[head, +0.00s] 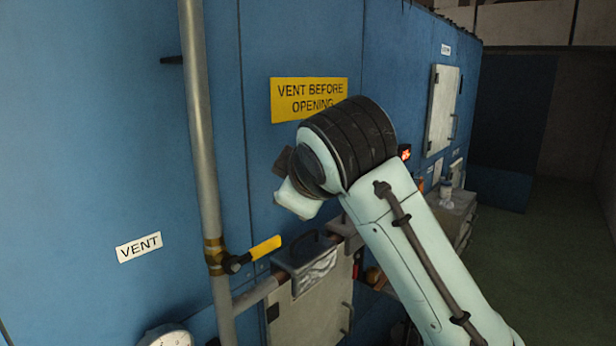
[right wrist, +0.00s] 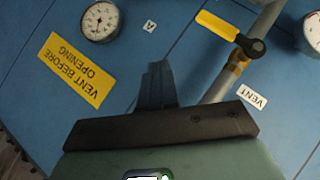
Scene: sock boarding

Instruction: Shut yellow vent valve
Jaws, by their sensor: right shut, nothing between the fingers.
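The vent valve's yellow handle (head: 265,247) sits on a brass fitting (head: 215,256) in the grey vertical pipe (head: 202,130). The handle sticks out to the right, roughly crosswise to the pipe, tilted slightly up. In the right wrist view the yellow handle (right wrist: 217,25) and its black pivot are at the upper right. My right gripper (right wrist: 156,75) is shut and empty, with its fingers apart from the handle. In the head view my right arm is above and right of the valve, and its wrist largely hides the fingers. My left gripper is in neither view.
A white VENT label (head: 139,247) is left of the pipe on the blue cabinet wall. A yellow "VENT BEFORE OPENING" sign (head: 300,92) is partly behind my arm. A gauge (head: 168,337) is at the bottom. A grey latch box (head: 306,262) juts out right of the handle.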

